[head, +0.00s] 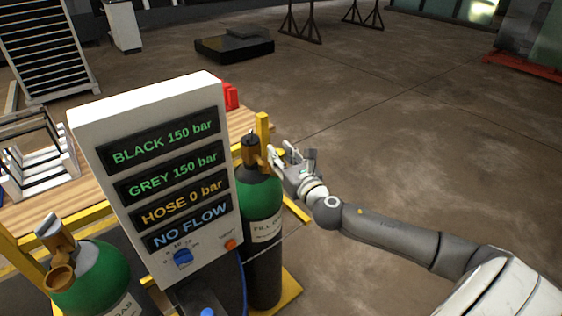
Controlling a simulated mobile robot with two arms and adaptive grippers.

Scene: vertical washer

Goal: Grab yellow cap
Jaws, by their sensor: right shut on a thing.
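A black cylinder with a green shoulder (259,197) stands right of the display panel, with a brass valve (250,151) on top. My right gripper (275,158) reaches in from the right and is at the right side of this valve. Its fingers are shut on a small yellowish piece there, which looks like the yellow cap; the fingers hide most of it. I cannot tell whether the cap is still seated on the valve. My left gripper is not in view.
The white panel (90,122) reads hose 0 bar and no flow, and stands close left of the gripper. A second green cylinder (97,272) with a brass valve is at lower left. A yellow post (262,128) rises behind the valve. The floor at right is clear.

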